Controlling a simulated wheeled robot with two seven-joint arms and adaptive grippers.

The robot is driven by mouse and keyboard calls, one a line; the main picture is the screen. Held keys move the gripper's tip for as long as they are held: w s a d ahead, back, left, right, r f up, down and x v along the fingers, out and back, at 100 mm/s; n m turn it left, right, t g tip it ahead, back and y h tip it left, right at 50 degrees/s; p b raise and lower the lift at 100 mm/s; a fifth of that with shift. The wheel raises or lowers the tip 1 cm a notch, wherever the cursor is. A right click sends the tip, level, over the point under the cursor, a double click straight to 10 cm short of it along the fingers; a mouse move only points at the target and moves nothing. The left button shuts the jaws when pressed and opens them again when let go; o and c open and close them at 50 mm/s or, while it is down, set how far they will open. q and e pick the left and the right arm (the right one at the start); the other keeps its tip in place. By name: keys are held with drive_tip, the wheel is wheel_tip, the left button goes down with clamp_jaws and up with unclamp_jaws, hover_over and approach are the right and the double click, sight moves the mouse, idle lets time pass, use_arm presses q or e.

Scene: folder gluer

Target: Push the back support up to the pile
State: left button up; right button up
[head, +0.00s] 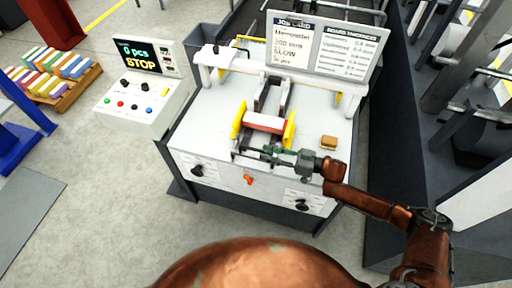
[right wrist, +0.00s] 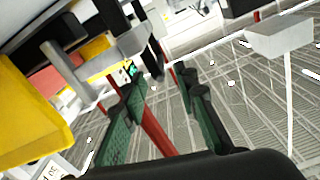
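The pile (head: 264,121), white on top with a red front, sits between two yellow side guides on the white machine table. It shows partly in the right wrist view as a red area (right wrist: 62,78) behind grey parts. I cannot clearly make out the back support; dark and grey metal parts lie around the pile, close to my gripper. My right gripper (head: 268,154) is just on the near side of the pile, reaching in from the right. In the right wrist view its green-padded fingers (right wrist: 165,115) stand apart, with nothing clearly held. My left gripper is out of view.
A yellow guide (right wrist: 35,115) is close on the left in the right wrist view. A small tan block (head: 328,142) lies right of the pile. A job card board (head: 325,48) stands behind. The control panel (head: 142,88) reads STOP. An orange knob (head: 249,180) is on the front.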

sight(258, 150)
drive_tip(key=x, duration=0.4)
drive_tip(key=shift+w+a, duration=0.25)
drive_tip(key=shift+a, duration=0.35)
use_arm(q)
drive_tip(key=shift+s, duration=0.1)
use_arm(e)
clamp_jaws()
